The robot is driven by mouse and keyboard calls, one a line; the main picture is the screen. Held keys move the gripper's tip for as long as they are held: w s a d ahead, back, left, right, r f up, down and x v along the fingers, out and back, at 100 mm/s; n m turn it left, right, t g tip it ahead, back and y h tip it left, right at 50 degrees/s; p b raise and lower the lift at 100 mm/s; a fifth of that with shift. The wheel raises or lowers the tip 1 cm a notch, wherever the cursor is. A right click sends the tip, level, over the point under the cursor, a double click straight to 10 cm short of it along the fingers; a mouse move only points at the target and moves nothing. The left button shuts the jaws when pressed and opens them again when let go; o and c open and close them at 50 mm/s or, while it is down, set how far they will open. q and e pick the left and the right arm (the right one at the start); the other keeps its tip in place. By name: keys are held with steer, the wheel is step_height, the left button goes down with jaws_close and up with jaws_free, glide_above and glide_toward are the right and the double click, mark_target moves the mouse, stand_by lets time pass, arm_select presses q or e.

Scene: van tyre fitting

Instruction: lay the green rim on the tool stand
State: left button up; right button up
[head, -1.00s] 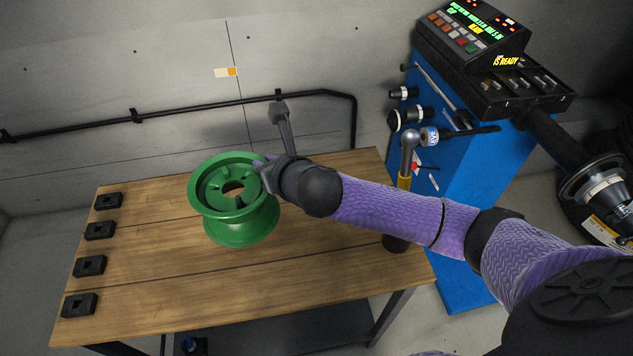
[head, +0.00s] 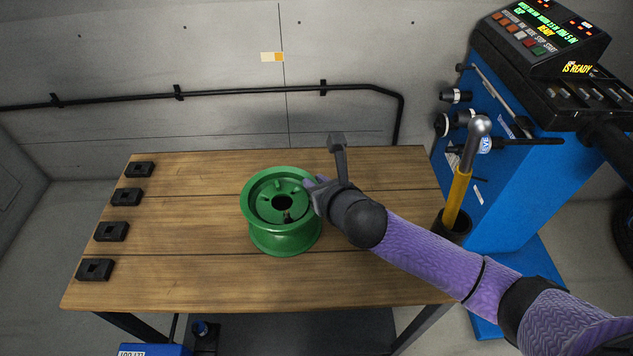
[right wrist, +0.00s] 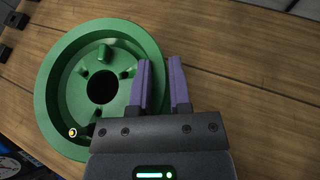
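The green rim (head: 270,240) is over the middle of the wooden top (head: 200,285) of a table, which I take as the tool stand. It looks nearly level, open face up. I cannot tell whether its underside touches the wood. My right gripper (head: 311,187) is at the rim's right edge. In the right wrist view, the two purple fingers of this gripper (right wrist: 160,75) straddle the lip of the rim (right wrist: 58,75), one inside and one outside, close together and apparently shut on it. My left gripper is not in view.
Several black blocks (head: 127,197) line the table's left edge. A yellow-handled tool (head: 457,198) stands in a black cup (head: 457,229) at the right edge. A blue balancing machine (head: 510,200) is beyond it. Bare wood lies left of the rim.

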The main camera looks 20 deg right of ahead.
steer(key=o, duration=0.4)
steer(key=shift+c, duration=0.2)
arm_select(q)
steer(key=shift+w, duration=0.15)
arm_select(e)
steer(key=shift+s+r, duration=0.2)
steer(key=shift+r, duration=0.15)
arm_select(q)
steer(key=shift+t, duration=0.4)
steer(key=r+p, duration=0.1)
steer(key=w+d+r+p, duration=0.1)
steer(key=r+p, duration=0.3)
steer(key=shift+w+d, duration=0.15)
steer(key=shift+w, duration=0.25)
arm_select(e)
steer(key=v, duration=1.1)
steer(key=shift+s, duration=0.3)
